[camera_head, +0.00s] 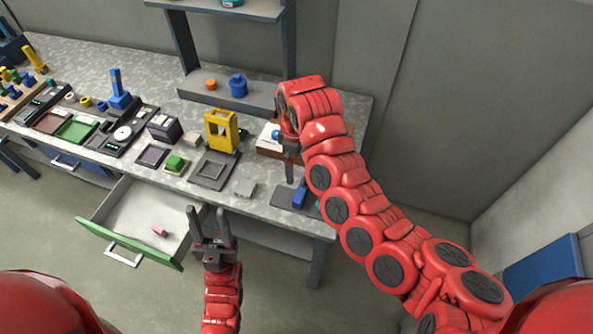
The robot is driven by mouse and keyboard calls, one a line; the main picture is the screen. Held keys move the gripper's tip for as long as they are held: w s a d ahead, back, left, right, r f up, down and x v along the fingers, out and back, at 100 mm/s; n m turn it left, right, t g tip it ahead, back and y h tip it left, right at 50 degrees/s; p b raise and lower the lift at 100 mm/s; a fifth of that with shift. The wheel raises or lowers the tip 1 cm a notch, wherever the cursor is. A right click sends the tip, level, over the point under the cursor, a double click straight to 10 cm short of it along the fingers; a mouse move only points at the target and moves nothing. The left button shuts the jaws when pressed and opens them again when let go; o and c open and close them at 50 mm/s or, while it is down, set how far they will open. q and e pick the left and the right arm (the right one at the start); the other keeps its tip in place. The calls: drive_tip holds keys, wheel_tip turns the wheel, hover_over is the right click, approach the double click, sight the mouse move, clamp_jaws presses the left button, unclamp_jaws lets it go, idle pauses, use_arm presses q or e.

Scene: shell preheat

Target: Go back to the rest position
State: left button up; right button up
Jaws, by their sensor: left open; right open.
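My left gripper (211,226) is open, its two dark fingers pointing up and away from me. It shows just right of the open drawer and in front of the table's front edge, with nothing between the fingers. My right arm reaches over the right end of the table. My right gripper (290,168) points down there, above a dark pad with a blue block (299,198). Its fingers show edge-on, and the arm partly hides the things behind it. I see nothing held in it.
A drawer with a green front (128,244) stands open, a small red piece (159,231) inside. The grey table (225,204) carries several fixtures, a yellow frame (221,131) and a green block (175,162). A shelf (262,95) stands behind. The floor left of the drawer is clear.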

drive_tip(key=shift+r, duration=0.85)
